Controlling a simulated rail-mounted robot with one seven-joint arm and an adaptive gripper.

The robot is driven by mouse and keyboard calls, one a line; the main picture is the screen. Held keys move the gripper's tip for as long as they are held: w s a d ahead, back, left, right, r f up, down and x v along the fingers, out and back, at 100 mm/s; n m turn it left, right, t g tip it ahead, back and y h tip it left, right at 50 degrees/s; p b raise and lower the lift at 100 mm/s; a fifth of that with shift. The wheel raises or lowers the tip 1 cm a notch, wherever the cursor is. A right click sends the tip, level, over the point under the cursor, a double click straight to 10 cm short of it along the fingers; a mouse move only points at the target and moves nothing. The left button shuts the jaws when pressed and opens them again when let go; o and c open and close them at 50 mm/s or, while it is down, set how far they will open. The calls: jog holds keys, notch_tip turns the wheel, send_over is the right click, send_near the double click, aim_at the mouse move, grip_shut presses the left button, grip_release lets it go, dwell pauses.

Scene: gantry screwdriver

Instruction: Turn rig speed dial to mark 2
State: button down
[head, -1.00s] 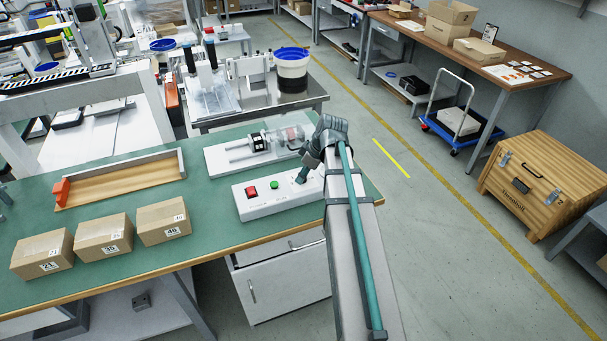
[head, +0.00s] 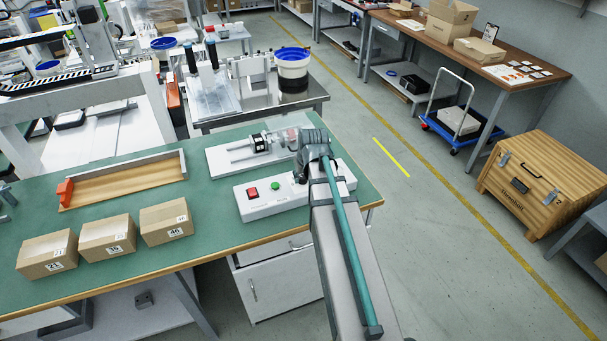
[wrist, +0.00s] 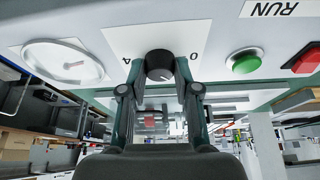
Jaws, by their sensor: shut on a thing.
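The speed dial (wrist: 159,65) is a black round knob on a white panel in the wrist view. The marks 4 and 0 show upside down on either side of it, 4 at the left and 0 at the right. I cannot read its pointer or see the mark 2. My gripper (wrist: 158,75) is shut on the dial, one finger on each side. In the head view the white control box (head: 262,206) lies on the green bench, and my wrist stands over its right part and hides the dial.
A green button (wrist: 243,63) and a red switch (wrist: 307,61) sit right of the dial in the wrist view; a round gauge (wrist: 62,66) sits left. Behind the box is a rig (head: 225,158). Several cartons (head: 108,238) stand at the left.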

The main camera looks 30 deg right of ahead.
jog(key=m+h, duration=0.1)
jog(key=m, duration=0.2)
jog(key=shift+w+a+m+p, duration=0.1)
jog(key=shift+m+p, duration=0.2)
jog(key=m+g+h, duration=0.1)
jog(key=m, duration=0.3)
jog(key=shift+h, duration=0.4)
jog(key=shift+m+g, duration=0.3)
jog(key=shift+m, duration=0.1)
jog(key=c, duration=0.8)
grip_release()
jog(key=shift+c, duration=0.2)
jog(key=v, duration=1.2)
jog(key=shift+a, duration=0.1)
